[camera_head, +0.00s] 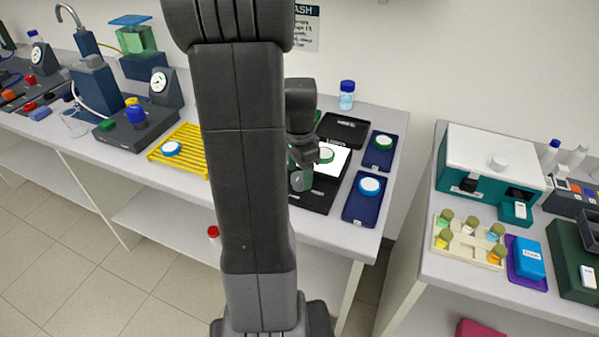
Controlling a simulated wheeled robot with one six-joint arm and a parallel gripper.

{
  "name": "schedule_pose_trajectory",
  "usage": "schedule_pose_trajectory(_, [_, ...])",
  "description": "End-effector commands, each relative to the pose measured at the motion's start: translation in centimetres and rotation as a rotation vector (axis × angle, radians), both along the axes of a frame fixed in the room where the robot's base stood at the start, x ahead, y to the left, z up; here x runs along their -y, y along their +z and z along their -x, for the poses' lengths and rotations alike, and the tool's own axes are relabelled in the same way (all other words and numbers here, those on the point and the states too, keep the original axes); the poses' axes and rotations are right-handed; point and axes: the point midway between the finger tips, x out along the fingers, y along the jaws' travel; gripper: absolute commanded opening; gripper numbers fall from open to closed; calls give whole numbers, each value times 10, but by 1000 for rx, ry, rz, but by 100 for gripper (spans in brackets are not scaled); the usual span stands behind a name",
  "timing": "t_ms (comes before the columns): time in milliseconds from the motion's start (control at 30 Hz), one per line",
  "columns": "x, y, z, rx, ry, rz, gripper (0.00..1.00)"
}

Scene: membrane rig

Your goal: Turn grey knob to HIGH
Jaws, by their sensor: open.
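I cannot make out a grey knob for certain, nor any HIGH mark. The membrane rig at the left has a dark base (155,125) with a blue knob (136,114), a yellow cap and a round white gauge (158,82). My arm fills the middle of the view and hides part of the bench. My gripper (303,178) is open and shows partly from behind the arm, over the black case with a white-and-green disc (326,155). Its fingers are small and partly hidden.
A yellow rack (190,138) with a blue-rimmed disc is left of the arm. Blue trays (361,210) with discs and a blue-capped bottle (347,95) are right of it. A teal box (462,184) stands on a separate right bench, across a gap.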

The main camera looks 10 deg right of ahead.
Motion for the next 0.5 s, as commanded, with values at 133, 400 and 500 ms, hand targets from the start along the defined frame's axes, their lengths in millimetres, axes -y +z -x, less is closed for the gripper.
schedule_pose_trajectory(133, [0,-8,0,0,0,0,61])
schedule_pose_trajectory(400, [0,-10,0,1,0,1,61])
schedule_pose_trajectory(500, [0,-10,0,1,0,1,43])
